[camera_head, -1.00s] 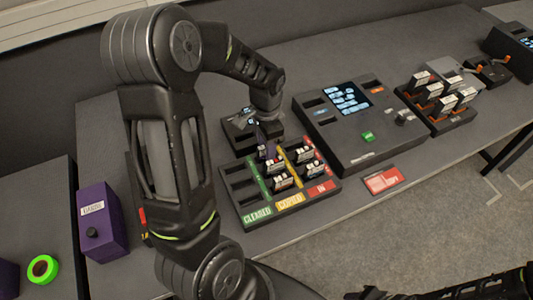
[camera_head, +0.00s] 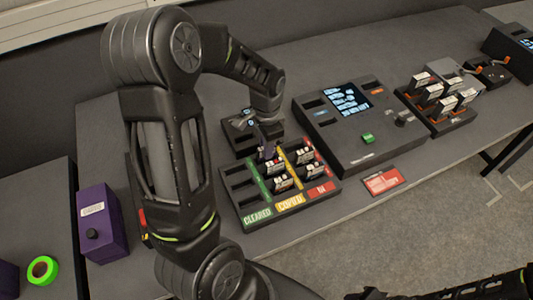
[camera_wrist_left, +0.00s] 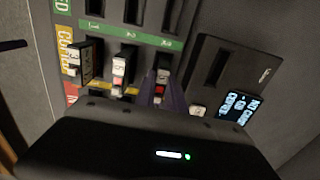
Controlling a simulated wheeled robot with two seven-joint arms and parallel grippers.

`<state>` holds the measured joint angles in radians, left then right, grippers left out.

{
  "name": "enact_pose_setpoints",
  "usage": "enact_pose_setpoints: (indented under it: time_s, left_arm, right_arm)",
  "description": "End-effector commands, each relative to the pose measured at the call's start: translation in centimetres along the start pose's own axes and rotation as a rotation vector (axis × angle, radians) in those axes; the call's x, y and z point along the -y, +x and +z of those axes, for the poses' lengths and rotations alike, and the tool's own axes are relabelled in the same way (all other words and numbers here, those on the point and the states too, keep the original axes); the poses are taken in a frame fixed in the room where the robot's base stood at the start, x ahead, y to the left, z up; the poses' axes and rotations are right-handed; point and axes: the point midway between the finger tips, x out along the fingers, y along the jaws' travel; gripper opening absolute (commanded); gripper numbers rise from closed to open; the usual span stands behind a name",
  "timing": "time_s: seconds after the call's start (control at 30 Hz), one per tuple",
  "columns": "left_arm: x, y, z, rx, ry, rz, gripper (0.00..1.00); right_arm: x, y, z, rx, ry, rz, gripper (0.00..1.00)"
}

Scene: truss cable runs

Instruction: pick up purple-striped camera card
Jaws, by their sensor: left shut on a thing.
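My left gripper (camera_head: 267,134) reaches down into the back of the sorting tray (camera_head: 250,222), at its cleared/copied/in slots. It is shut on a camera card (camera_wrist_left: 161,76), which shows a white label and a red mark in the left wrist view, between purple sides. The card still stands in or just at its slot; I cannot tell whether it is raised. Its stripe is hard to make out. Other cards stand in the tray, one of them (camera_head: 283,181) nearer the front. My right arm shows at the bottom edge of the head view; its jaw state is unclear.
A console (camera_head: 350,140) with a lit screen and green button stands right of the tray. A small device (camera_head: 238,138) with a display is behind it. A rack of cards (camera_head: 440,125) stands farther right. A purple box (camera_head: 101,225) is at left.

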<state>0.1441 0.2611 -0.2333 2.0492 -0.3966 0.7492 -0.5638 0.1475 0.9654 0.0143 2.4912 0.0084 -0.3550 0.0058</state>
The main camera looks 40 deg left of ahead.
Motion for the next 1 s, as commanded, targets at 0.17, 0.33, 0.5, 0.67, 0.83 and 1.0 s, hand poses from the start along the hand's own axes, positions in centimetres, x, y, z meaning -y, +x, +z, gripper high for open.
enact_pose_setpoints:
  time_s: [0.17, 0.33, 0.5, 0.67, 0.83, 1.0]
  left_arm:
    - [0.0, -0.3, 0.0, -0.001, 0.0, -0.001, 0.0]
    - [0.1, -2.0, -0.1, -0.004, 0.0, -0.002, 0.0]
    - [0.1, -5.3, -0.1, -0.006, 0.0, -0.004, 0.0]
    - [0.1, -8.2, -0.1, -0.004, 0.001, -0.003, 0.0]
    - [0.0, -9.8, 0.0, -0.001, 0.001, -0.001, 0.0]
    - [0.0, -10.1, 0.0, 0.0, 0.001, 0.0, 0.0]
  right_arm:
    - [0.0, 0.1, 0.0, 0.0, 0.0, 0.0, 0.36]
    - [-0.1, 0.3, 0.0, -0.001, -0.001, -0.001, 0.36]
    - [-0.2, 0.8, -0.1, -0.002, -0.002, -0.002, 0.36]
    - [-0.3, 1.1, -0.1, -0.003, -0.003, -0.004, 0.36]
    - [-0.3, 1.1, -0.2, -0.004, -0.003, -0.004, 0.36]
    - [-0.3, 1.1, -0.2, -0.004, -0.003, -0.004, 0.36]
